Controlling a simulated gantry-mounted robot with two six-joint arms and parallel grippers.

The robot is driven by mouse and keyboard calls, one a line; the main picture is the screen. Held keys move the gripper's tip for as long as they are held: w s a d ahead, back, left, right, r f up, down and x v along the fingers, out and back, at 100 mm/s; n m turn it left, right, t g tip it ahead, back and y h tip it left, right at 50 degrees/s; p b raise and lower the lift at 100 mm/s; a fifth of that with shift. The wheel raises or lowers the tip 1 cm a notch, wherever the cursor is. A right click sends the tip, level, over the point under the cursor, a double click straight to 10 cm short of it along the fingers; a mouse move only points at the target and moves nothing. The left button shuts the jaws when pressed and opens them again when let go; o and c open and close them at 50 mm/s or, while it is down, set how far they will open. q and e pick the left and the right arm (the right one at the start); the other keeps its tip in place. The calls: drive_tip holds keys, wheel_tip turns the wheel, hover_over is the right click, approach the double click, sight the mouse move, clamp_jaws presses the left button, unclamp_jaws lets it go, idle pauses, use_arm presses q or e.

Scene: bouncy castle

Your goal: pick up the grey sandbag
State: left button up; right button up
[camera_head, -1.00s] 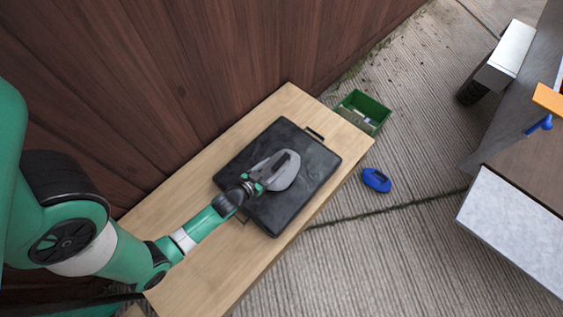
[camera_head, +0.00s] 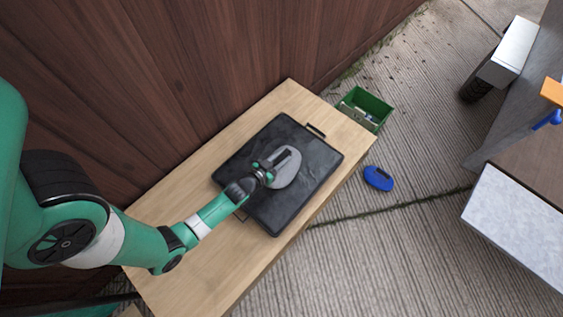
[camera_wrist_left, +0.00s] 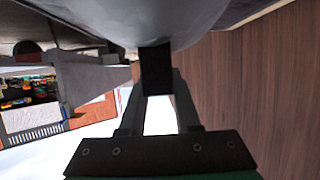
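The grey sandbag (camera_head: 285,175) is a rounded grey bag with a black strap (camera_head: 290,158). In the head view it is over the black tray (camera_head: 262,217) on the wooden bench. My left gripper (camera_head: 267,172) is at the bag's near left side and hides part of it. In the left wrist view the bag (camera_wrist_left: 160,18) fills the top middle. Its black strap (camera_wrist_left: 156,70) lies between my two spread fingers (camera_wrist_left: 160,102). I cannot tell whether they clamp it. Contact between bag and tray is not clear. My right gripper is not in view.
The wooden bench (camera_head: 195,277) stands against a brown plank wall (camera_head: 220,50). A green crate (camera_head: 366,102) and a blue object (camera_head: 378,178) are on the floor beyond it. A grey-topped table (camera_head: 515,225) is at the right. Floor between is mostly clear.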

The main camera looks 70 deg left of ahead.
use_arm(q)
clamp_jaws()
idle(0.8)
drive_tip(key=shift+r, duration=0.1)
